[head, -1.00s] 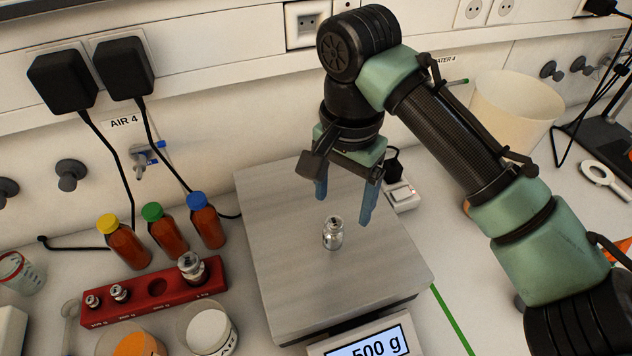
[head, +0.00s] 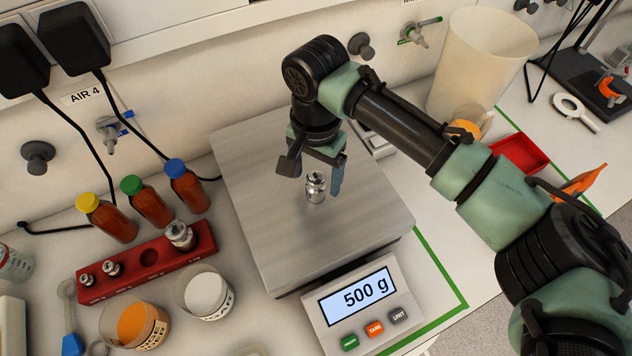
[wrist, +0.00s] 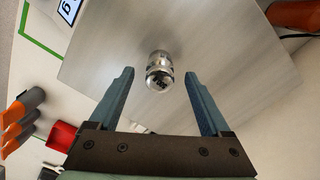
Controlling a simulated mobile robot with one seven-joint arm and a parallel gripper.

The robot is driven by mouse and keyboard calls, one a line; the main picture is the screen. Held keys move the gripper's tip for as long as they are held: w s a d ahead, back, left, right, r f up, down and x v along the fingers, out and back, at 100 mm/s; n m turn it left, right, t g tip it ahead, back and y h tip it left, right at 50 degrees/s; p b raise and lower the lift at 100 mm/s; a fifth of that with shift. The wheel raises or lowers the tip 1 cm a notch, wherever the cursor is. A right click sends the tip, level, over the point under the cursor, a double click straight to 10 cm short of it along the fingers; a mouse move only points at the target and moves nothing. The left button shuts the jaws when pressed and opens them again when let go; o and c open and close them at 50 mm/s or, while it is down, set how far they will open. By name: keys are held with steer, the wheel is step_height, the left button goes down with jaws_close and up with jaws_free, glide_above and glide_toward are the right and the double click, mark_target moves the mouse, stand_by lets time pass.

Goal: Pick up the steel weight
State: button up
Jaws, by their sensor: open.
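The steel weight (head: 315,188), a small shiny knobbed cylinder, stands upright on the plate of the balance (head: 250,215). The balance display (head: 357,296) reads 500 g. My gripper (head: 317,183) is over the plate just behind and above the weight, with its jaws apart; one finger is partly hidden in the head view. In the wrist view the weight (wrist: 160,72) lies midway between the two blue fingertips (wrist: 160,73) and a little past them, with clear space on both sides. I cannot tell whether the tips are at its height.
A red weight rack (head: 200,242) with smaller and larger steel weights and an empty hole stands left of the balance. Amber bottles (head: 148,205) with coloured caps stand behind it. Tubs of powder (head: 143,322) sit in front. A beige bin (head: 480,65) stands back right. The plate around the weight is clear.

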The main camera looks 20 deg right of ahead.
mark_target(316, 176)
steer(key=shift+f+p, duration=0.3)
steer(key=shift+f, duration=1.35)
jaws_close()
